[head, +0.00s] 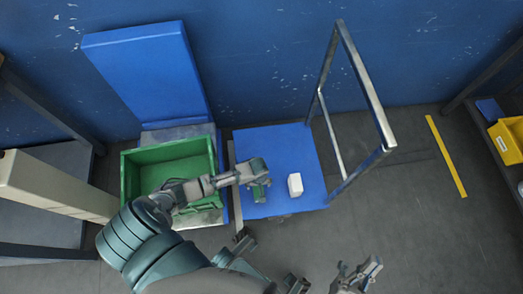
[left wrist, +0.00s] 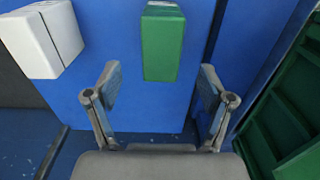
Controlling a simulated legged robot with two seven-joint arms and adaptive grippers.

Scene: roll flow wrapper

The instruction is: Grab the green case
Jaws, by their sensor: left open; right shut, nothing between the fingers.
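A small green case (head: 259,194) lies on the blue platform (head: 297,148) of the cart, partly hidden under my left gripper (head: 256,174) in the head view. In the left wrist view the green case (left wrist: 163,45) is upright in the picture, just ahead of and between the fingertips of my left gripper (left wrist: 158,76). The fingers are open and apart, with nothing held. My right gripper (head: 360,276) is at the bottom of the head view, shut and empty, away from the cart.
A white case (head: 295,185) stands right of the green case; it also shows in the left wrist view (left wrist: 42,40). A green crate (head: 130,178) is left of the platform. A metal handle frame (head: 365,80) rises at the platform's right. Floor on the right is mostly clear.

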